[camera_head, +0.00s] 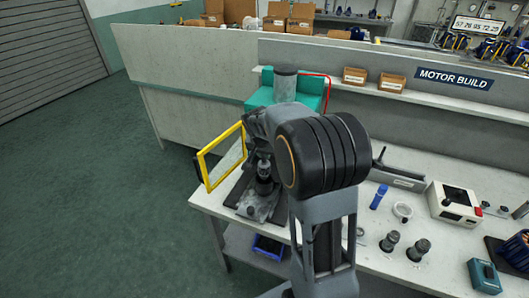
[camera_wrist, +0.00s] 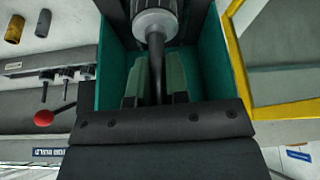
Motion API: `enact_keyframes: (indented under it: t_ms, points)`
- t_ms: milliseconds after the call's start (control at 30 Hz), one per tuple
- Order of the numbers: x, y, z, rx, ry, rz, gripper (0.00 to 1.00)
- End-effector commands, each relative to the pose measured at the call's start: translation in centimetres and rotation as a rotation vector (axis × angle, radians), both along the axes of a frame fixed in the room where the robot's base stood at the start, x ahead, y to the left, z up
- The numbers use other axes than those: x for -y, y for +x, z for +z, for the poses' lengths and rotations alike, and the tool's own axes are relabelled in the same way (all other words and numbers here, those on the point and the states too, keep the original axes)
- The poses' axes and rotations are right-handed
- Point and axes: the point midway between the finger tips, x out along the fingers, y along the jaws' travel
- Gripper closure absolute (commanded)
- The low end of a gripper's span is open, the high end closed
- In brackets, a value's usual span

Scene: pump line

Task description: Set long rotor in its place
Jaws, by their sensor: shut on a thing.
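In the wrist view, my gripper (camera_wrist: 157,88) has its two green-padded fingers on either side of a thin dark shaft. The shaft belongs to the long rotor, whose grey, wider body (camera_wrist: 155,22) shows at the top of the picture. Teal walls (camera_wrist: 211,65) stand on both sides of the rotor and fingers. The rotor's far end and whatever lies under it are hidden. In the head view, my arm covers much of the teal press (camera_head: 258,97). A dark upright part over a grey base (camera_head: 258,208) shows below my wrist; I cannot tell its details.
A yellow-framed guard (camera_head: 202,168) stands open at the left of the press. A red lever knob (camera_wrist: 43,118) is near the teal wall.

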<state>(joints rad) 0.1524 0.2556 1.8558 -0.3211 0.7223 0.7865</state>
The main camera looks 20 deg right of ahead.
Motion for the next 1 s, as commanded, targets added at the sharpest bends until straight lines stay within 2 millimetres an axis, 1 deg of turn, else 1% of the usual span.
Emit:
enact_keyframes:
  t_ms: [1000]
  points:
    - [0.0, 0.1, -1.6, 0.003, -0.001, 0.001, 1.00]
